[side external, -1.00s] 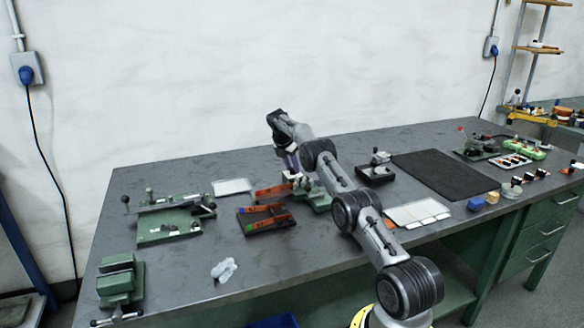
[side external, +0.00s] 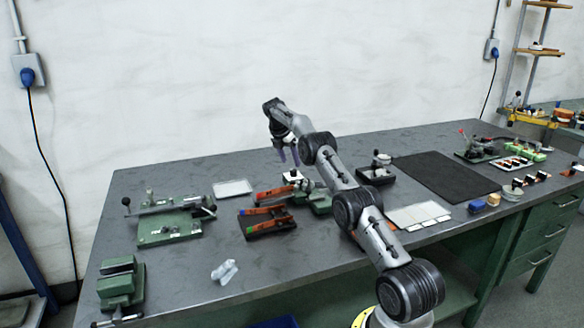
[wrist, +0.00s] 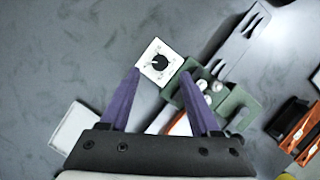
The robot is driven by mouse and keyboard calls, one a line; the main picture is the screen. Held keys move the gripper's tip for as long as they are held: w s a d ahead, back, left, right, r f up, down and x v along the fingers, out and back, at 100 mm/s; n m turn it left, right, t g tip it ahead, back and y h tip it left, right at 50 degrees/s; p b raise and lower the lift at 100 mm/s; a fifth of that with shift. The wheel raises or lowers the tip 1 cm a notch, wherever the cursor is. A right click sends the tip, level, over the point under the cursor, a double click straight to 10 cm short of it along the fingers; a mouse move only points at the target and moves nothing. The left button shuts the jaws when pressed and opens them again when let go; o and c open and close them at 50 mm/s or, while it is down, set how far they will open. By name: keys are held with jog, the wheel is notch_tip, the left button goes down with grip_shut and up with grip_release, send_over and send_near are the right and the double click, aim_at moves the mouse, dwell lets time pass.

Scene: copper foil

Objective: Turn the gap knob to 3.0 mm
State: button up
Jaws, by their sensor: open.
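The gap knob (wrist: 160,62) is a small black dial on a square white plate with markings; the scale is too small to read. The white plate (side external: 292,174) also shows in the side view, at the left end of a green device (side external: 319,201). The green device (wrist: 240,104) lies right of the knob in the wrist view. My gripper (wrist: 162,73) is open, with one purple finger on each side of the knob in the picture. In the side view my gripper (side external: 288,157) hangs above the white plate, apart from it and empty.
A black rack (side external: 257,233) with orange strips stands in front of the device. A white tray (side external: 232,188) lies behind left. A black-based instrument (side external: 376,176) and dark mat (side external: 446,174) are to the right. A green fixture (side external: 160,236) is at left. Bare bench lies between.

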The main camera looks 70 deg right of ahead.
jog(key=v, duration=0.6)
jog(key=shift+a+r, duration=0.2)
jog(key=shift+r, duration=0.2)
jog(key=m+t+y, duration=0.2)
jog(key=m+t, duration=0.3)
jog(key=m, duration=1.7)
send_near(294, 171)
jog(key=x, duration=0.8)
jog(key=shift+w+d+f, duration=0.15)
jog(key=shift+w+f, duration=0.05)
jog(key=shift+f, duration=0.05)
